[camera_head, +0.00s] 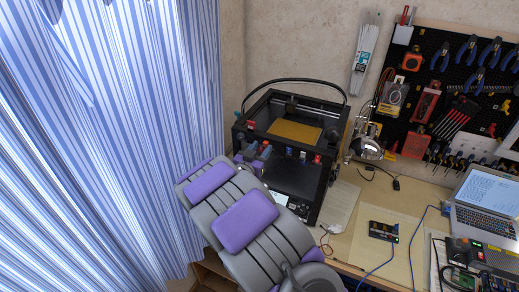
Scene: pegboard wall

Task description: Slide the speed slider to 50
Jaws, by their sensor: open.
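No speed slider can be made out in the head view. A black 3D printer (333,188) with a tan bed plate (296,131) stands on the left part of the bench, with a small lit screen (280,198) low on its front. A small dark device with a display (383,231) lies on the bench to the right of it; its controls are too small to read. My grey and purple arm crosses the lower middle and covers part of the printer's left front. My gripper (254,157) is small and partly hidden at the printer's left front; it is open, with nothing seen in it.
A laptop (490,190) and electronics boxes (470,252) stand at the right of the bench. A tool pegboard (449,50) hangs behind. A striped curtain (110,120) fills the left. Blue and black cables cross the bench.

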